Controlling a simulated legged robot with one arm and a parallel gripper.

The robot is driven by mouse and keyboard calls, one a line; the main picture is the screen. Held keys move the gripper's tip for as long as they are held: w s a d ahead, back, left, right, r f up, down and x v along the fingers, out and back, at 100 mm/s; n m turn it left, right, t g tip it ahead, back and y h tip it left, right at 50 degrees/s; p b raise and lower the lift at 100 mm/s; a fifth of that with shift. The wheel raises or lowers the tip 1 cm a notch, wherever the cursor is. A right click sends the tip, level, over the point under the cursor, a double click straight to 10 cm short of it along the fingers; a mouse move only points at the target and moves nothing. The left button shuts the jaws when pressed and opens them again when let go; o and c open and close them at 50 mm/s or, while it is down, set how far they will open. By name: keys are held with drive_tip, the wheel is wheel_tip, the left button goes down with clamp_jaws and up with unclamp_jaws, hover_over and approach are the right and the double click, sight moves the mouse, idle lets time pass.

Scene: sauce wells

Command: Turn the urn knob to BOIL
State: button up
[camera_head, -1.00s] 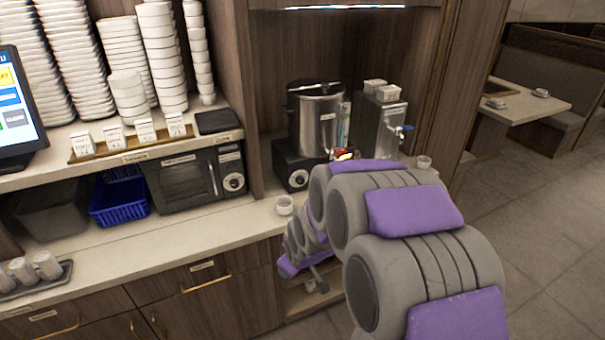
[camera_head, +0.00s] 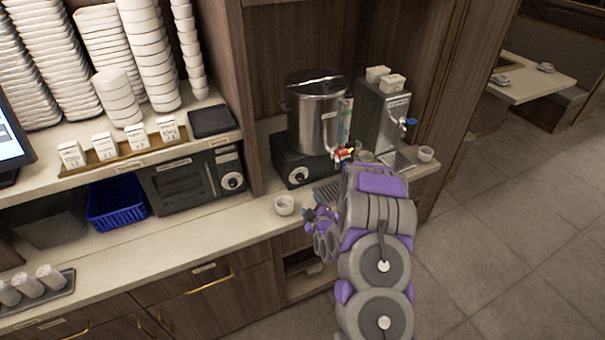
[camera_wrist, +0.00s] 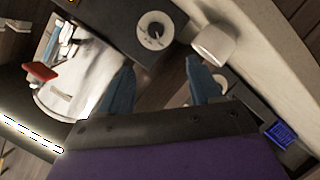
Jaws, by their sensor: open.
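The steel urn (camera_head: 314,112) stands on a black base (camera_head: 283,152) on the counter, with a red-handled tap at its front. The urn knob (camera_head: 298,175) is a white dial on the base's front face. In the wrist view the knob (camera_wrist: 155,30) shows at the top middle, ahead of my fingers, with a dark pointer; its lettering is too small to read. My gripper (camera_wrist: 155,88) is open and empty, its two blue fingers apart from the knob. In the head view my gripper (camera_head: 313,215) is small, at the counter's front edge, below and right of the knob.
A white cup (camera_head: 285,205) stands on the counter just in front of the knob; it also shows in the wrist view (camera_wrist: 213,45). A water dispenser (camera_head: 381,123) and another cup (camera_head: 426,154) stand to the right. A microwave (camera_head: 190,180) is to the left.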

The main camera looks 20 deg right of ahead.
sight(302, 180)
drive_tip(key=x, duration=1.7)
drive_tip(key=shift+w+d, duration=0.25)
drive_tip(key=shift+d, duration=0.15)
drive_tip(key=shift+c, duration=0.4)
drive_tip(key=c, duration=1)
drive_tip(key=shift+o, duration=0.2)
